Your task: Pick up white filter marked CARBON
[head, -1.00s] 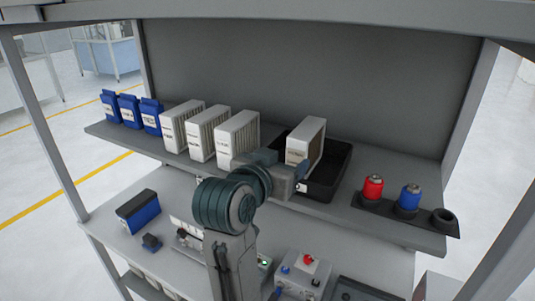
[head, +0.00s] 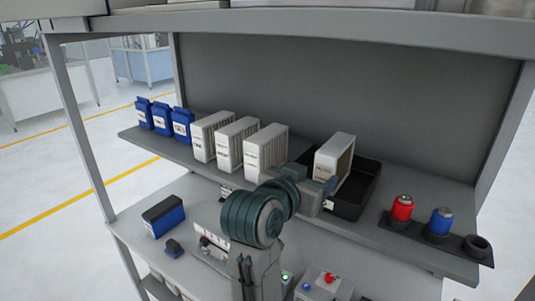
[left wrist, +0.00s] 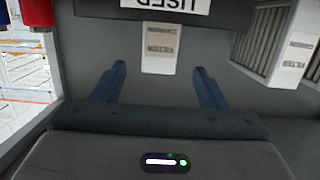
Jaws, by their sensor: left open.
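A white filter (head: 333,160) stands upright in a black tray (head: 347,212) on the shelf. In the left wrist view, which looks upside down, this filter (left wrist: 162,50) shows beyond and between my fingers; its small label is too blurred to read. The tray front (left wrist: 100,10) there carries a "USED" label. Three more white filters (head: 264,150) stand in a row left of the tray; their labels are unreadable. My left gripper (head: 316,181) is open and empty in front of the tray; its fingers show in the wrist view (left wrist: 158,70). My right gripper is out of view.
Several blue packs (head: 162,118) stand at the shelf's left end. A red can (head: 401,208) and a blue can (head: 439,221) stand in a dark holder at right. An upper shelf edge (head: 300,22) crosses above. A lower bench (head: 135,235) holds devices.

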